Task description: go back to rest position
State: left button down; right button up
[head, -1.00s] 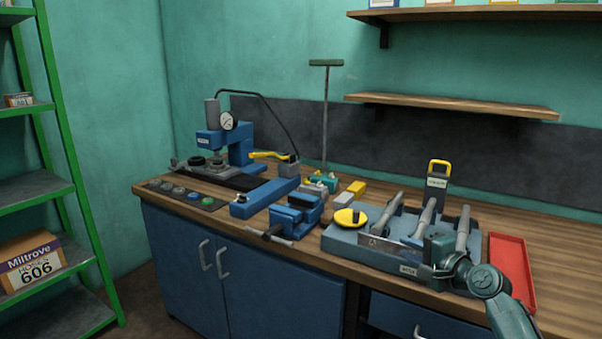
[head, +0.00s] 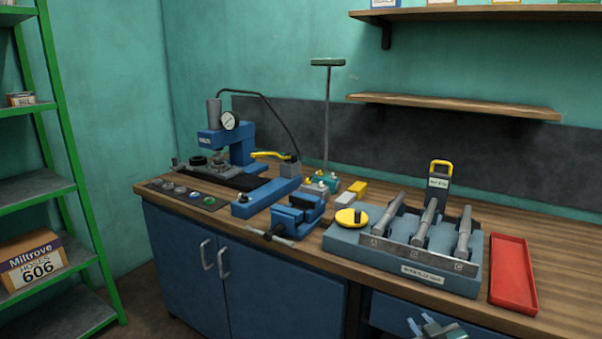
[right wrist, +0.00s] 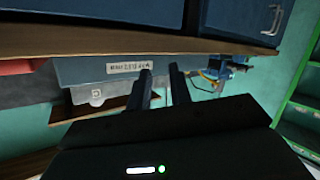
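My right gripper (head: 425,322) is at the bottom edge of the head view, low in front of the blue-grey rack and the bench front. Most of its arm is out of frame. In the right wrist view its two dark fingers (right wrist: 161,72) are apart, with nothing held between them. My left gripper is in neither view.
The blue-grey rack (head: 463,282) holds several grey cylindrical tools on the wooden bench, with a red tray (head: 512,270) to its right. A blue vise (head: 296,214) and a blue press (head: 238,146) stand further left. Green shelving (head: 72,165) stands at the left.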

jog(key=s+a+f+g+y, duration=0.1)
jog(key=s+a+f, duration=0.2)
jog(key=s, duration=0.6)
jog(key=s+a+f+g, duration=0.1)
jog(key=s+a+f, duration=0.3)
jog(key=s, duration=0.5)
jog(key=s+a+f+g+y, duration=0.1)
jog(key=s+a, duration=0.4)
jog(key=s, duration=0.5)
notch_tip(320, 180, down, 2)
jog(key=shift+f+m+g+y, duration=0.2)
jog(key=shift+m+g+y, duration=0.15)
jog(key=shift+g, duration=0.25)
